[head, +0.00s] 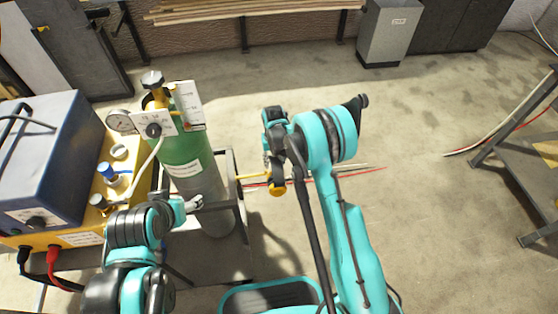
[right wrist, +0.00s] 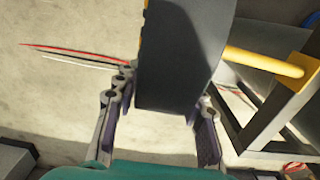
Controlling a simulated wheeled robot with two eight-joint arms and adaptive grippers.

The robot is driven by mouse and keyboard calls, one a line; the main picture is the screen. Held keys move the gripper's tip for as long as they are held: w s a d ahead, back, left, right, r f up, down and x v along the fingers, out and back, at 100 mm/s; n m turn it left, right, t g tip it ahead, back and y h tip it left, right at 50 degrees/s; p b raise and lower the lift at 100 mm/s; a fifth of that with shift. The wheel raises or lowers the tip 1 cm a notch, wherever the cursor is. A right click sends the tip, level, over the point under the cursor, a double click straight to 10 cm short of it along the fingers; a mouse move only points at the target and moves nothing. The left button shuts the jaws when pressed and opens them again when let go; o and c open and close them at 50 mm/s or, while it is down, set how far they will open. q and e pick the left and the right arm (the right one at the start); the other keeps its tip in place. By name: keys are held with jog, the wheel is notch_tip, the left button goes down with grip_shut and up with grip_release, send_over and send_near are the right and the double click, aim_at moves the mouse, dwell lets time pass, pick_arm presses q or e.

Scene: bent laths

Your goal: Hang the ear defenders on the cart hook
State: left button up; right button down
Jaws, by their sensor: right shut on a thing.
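The ear defenders (head: 277,190) show as a small yellow and dark shape below my right gripper (head: 273,163) in the head view. In the right wrist view their broad dark part (right wrist: 182,55), with a yellow edge, sits between the fingers of my right gripper (right wrist: 160,115), which is shut on it. The yellow cart hook (head: 254,176) sticks out to the right from the cart's dark frame. In the right wrist view the hook (right wrist: 262,62) runs up to the dark part's edge; its end is hidden and I cannot tell whether they touch. My left gripper (head: 194,203) is by the cylinder, its fingers unclear.
The cart (head: 243,225) carries a green and grey gas cylinder (head: 185,150) with a gauge, and a blue box (head: 55,160) on a yellow unit. A dark metal table (head: 520,185) stands at the right. Open floor lies behind and right of my right arm.

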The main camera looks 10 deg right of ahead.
jog(key=a+f+b, duration=0.1)
jog(key=a+f, duration=0.3)
jog(key=a, duration=0.5)
jog(key=shift+a+f, duration=0.25)
dwell(0.8)
jog(key=c, duration=0.8)
grip_release()
jog(key=shift+c, duration=0.2)
